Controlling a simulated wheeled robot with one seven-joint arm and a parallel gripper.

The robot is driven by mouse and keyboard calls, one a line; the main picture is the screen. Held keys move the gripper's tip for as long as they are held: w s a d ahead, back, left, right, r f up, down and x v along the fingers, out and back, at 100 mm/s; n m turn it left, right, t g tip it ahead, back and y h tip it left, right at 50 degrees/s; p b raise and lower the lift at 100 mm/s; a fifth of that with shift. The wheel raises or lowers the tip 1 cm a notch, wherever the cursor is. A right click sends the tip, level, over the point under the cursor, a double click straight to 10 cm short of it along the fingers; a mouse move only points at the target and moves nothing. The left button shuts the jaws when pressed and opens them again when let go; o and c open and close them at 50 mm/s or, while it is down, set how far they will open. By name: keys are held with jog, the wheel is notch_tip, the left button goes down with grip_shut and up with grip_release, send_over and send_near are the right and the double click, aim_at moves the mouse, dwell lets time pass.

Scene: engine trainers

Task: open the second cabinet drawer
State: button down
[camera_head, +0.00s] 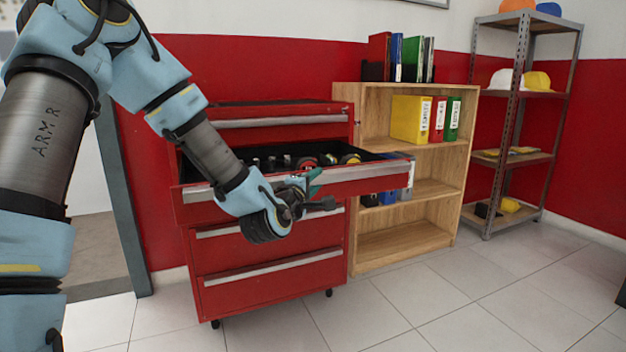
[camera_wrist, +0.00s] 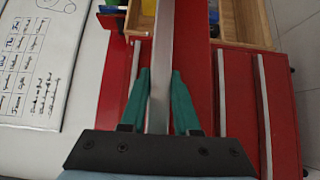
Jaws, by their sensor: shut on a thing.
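The red tool cabinet (camera_head: 270,282) stands against the red wall, with silver strip handles on its drawers. Its second drawer from the top (camera_head: 358,180) is pulled out well past the other fronts, and dark tools and round items show inside it. My gripper (camera_head: 312,182) is at this drawer's front. In the wrist view my gripper's teal fingers (camera_wrist: 160,85) are on either side of the drawer's silver handle (camera_wrist: 162,40), shut on it. My wrist hides part of the drawer front and handle. The top drawer and the lower drawers look closed.
A wooden shelf (camera_head: 410,242) with coloured binders stands right of the cabinet, near the open drawer's right end. A metal rack (camera_head: 522,100) with helmets stands farther right. The tiled floor (camera_head: 430,305) in front is clear. A door frame (camera_head: 128,215) is at left.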

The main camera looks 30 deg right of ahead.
jog(key=shift+a+f, duration=0.2)
jog(key=shift+f, duration=0.3)
jog(key=c, duration=0.9)
grip_release()
jog(key=shift+w, duration=0.1)
jog(key=shift+o, duration=0.9)
jog(key=shift+r, duration=0.1)
jog(key=shift+d+r, duration=0.1)
jog(key=b+v, duration=0.9)
jog(key=v, duration=0.1)
jog(key=shift+s+a, duration=0.25)
